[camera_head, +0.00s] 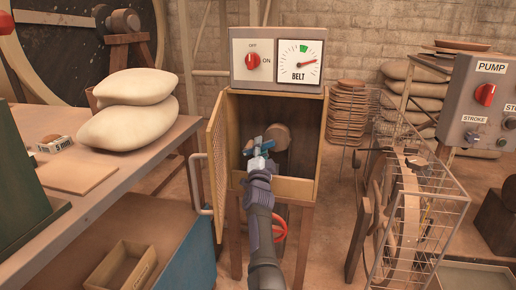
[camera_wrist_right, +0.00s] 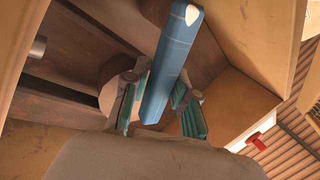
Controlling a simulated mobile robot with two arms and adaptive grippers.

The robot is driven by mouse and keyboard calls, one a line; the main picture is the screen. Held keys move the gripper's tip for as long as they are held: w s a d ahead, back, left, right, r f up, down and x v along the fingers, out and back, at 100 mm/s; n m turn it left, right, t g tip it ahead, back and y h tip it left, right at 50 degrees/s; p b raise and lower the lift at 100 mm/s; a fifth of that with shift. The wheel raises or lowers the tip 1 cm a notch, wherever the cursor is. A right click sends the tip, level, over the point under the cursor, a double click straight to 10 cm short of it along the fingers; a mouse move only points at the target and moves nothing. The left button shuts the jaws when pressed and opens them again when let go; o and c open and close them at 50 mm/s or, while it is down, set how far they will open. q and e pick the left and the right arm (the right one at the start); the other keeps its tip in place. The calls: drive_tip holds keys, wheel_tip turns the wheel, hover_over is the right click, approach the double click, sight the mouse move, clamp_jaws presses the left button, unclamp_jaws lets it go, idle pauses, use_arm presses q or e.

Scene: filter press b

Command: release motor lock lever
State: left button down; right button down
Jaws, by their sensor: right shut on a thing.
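The motor lock lever (camera_wrist_right: 174,62), a blue bar with a pale tip, stands between the teal-padded fingers of my right gripper (camera_wrist_right: 165,105) in the right wrist view. My right gripper (camera_head: 257,147) is shut on it. In the head view the gripper reaches into the open wooden cabinet (camera_head: 231,200) under the belt panel, and its fingers and the lever blur together. A round brown part (camera_head: 279,136) sits behind the gripper, probably part of the motor. My left gripper is in neither view.
The cabinet's mesh door (camera_head: 216,160) hangs open on the left, its handle outward. Above is the BELT panel (camera_head: 277,80) with a red knob and a dial. A workbench (camera_head: 110,205) stands left; a wire cage (camera_head: 420,215) and PUMP panel (camera_head: 478,105) stand right.

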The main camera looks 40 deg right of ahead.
drive_tip(key=shift+s+d+f+m+g+h+b, duration=0.15)
drive_tip(key=shift+f+m+g+h+b, duration=0.3)
drive_tip(key=shift+m, duration=0.7)
drive_tip(key=shift+s+f+m+g+h+b, duration=0.15)
drive_tip(key=shift+f+m+h+b, duration=0.5)
drive_tip(key=shift+m, duration=0.5)
drive_tip(key=c, duration=0.9)
unclamp_jaws()
drive_tip(key=shift+s+d+r, duration=0.15)
drive_tip(key=v, duration=0.7)
drive_tip(key=shift+s+a, duration=0.15)
drive_tip(key=shift+a, duration=0.1)
